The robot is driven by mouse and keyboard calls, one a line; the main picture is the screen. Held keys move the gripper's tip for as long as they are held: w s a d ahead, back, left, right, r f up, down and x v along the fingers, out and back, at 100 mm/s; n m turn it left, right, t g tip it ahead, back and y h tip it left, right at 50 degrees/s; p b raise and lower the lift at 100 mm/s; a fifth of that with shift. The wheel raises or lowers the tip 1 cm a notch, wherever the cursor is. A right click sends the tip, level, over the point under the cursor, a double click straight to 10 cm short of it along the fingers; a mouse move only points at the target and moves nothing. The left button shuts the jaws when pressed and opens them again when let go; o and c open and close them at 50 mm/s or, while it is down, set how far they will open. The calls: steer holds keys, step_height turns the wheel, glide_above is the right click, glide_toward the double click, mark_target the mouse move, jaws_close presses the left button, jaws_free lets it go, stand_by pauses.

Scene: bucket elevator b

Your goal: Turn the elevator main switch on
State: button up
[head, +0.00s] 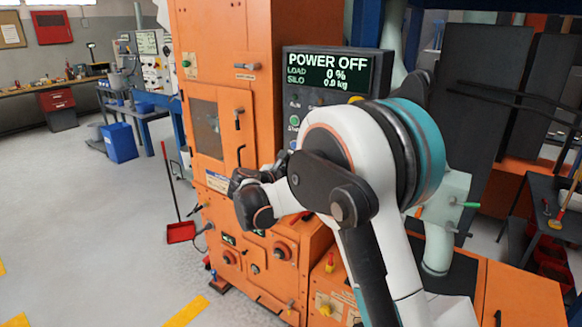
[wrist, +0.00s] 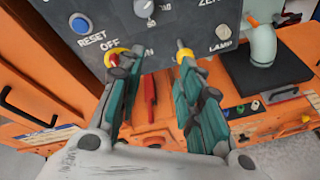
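The control panel (wrist: 165,25) fills the top of the wrist view. A switch with a yellow ring and red centre (wrist: 117,53) sits between the OFF and ON labels, partly hidden by my left finger. My gripper (wrist: 155,65) is open, its two teal-padded fingers apart with nothing held between them. The left fingertip overlaps the switch in the picture; I cannot tell if it touches. The right fingertip is by a small yellow-based control (wrist: 182,48). In the head view the display (head: 328,72) reads POWER OFF, and my arm hides the panel's lower part.
The orange elevator cabinet (head: 230,30) stands behind my arm. A blue RESET button (wrist: 80,24) and a LAMP control (wrist: 223,32) flank the switch. A red handle (wrist: 150,97) shows below between the fingers. Open floor (head: 90,220) lies at the left.

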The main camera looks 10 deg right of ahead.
steer(key=w+a+f+n+t+h+p, duration=0.2)
steer(key=w+a+f+n+t+p, duration=0.1)
steer(key=w+a+f+n, duration=0.4)
steer(key=b+x, duration=0.2)
steer(key=x, duration=1)
steer(key=shift+w+d+r+m+h+b, duration=0.2)
steer(key=shift+r+m+h+b, duration=0.15)
steer(key=shift+r, duration=0.25)
jaws_close()
